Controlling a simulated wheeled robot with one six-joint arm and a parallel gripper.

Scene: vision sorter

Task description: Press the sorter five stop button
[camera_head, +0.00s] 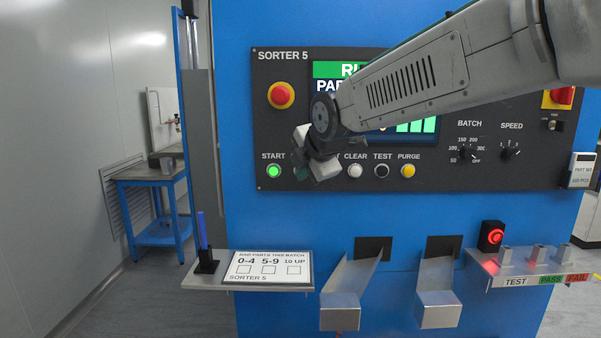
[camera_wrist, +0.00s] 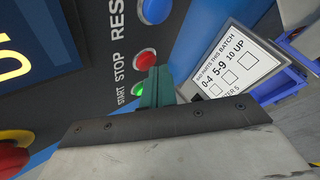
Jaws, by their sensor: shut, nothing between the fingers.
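The Sorter 5 panel (camera_head: 230,120) is dark, on a blue cabinet. In the wrist view the red STOP button (camera_wrist: 145,59) sits between the green START button (camera_wrist: 138,90) and the blue RESET button (camera_wrist: 155,10). My gripper (camera_wrist: 158,72) is shut and empty; its teal fingertips overlap the edge of STOP in the picture. I cannot tell whether they touch it. In the head view my gripper (camera_head: 299,168) is in front of the button row, just right of the lit START button (camera_head: 273,171), and hides STOP and RESET.
A red emergency stop (camera_head: 281,95) on a yellow ring is above START; it also shows in the wrist view (camera_wrist: 10,155). CLEAR (camera_head: 355,170), TEST (camera_head: 381,171) and PURGE (camera_head: 407,171) buttons are to the right. A shelf with a card (camera_head: 268,268) and two metal chutes jut out below.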

